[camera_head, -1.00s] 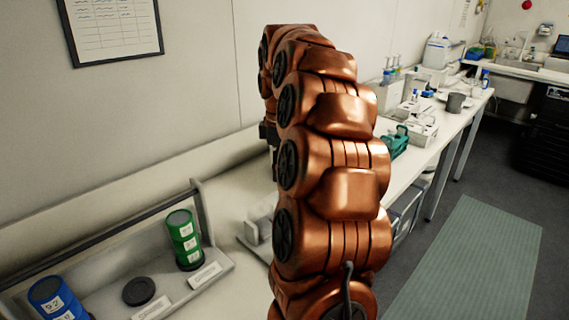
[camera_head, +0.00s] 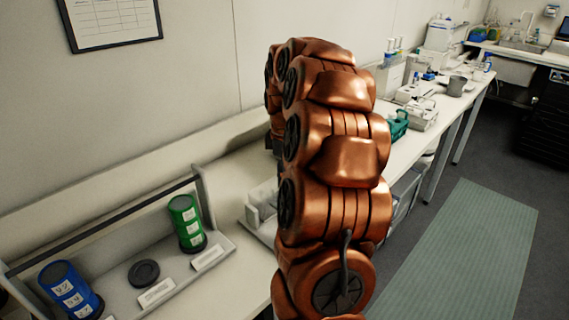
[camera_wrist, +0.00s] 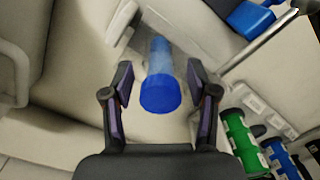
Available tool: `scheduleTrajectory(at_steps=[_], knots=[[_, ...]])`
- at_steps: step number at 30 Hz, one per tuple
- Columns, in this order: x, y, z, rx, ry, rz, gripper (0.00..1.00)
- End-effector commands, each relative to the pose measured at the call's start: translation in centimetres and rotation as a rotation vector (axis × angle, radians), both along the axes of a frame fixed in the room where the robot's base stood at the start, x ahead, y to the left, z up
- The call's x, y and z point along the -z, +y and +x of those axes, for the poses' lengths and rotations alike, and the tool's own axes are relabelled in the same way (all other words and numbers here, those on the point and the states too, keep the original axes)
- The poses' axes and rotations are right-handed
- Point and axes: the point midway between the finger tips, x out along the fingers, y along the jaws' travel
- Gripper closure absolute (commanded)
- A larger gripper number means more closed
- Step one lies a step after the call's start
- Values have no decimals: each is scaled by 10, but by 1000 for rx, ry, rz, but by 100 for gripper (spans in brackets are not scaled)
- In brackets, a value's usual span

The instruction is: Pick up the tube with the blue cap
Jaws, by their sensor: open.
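In the wrist view, the tube with the blue cap (camera_wrist: 160,93) lies between the two fingers of my gripper (camera_wrist: 160,78). Its blue cap faces the camera and its paler, translucent body extends away beyond it. The fingers are open, one on each side, with a visible gap between each finger and the tube. In the head view my copper arm hides the tube and my gripper.
A grey rack (camera_head: 216,246) at the lower left of the head view holds a green canister (camera_head: 186,222) and a blue canister (camera_head: 68,287). A black disc (camera_head: 144,273) lies between them. A white bench with lab equipment and a teal rack (camera_head: 398,124) stretches to the right.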

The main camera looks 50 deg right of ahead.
Motion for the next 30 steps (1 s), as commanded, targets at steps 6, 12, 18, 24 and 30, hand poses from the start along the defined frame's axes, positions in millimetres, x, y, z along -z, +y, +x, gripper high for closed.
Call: scheduleTrajectory(at_steps=[6, 12, 18, 24, 30], knots=[[3, 0, 0, 0, 0, 0, 41], [3, 0, 0, 0, 0, 0, 49], [3, 0, 0, 0, 0, 0, 70], [3, 0, 0, 0, 0, 0, 90], [3, 0, 0, -1, 0, 0, 100]])
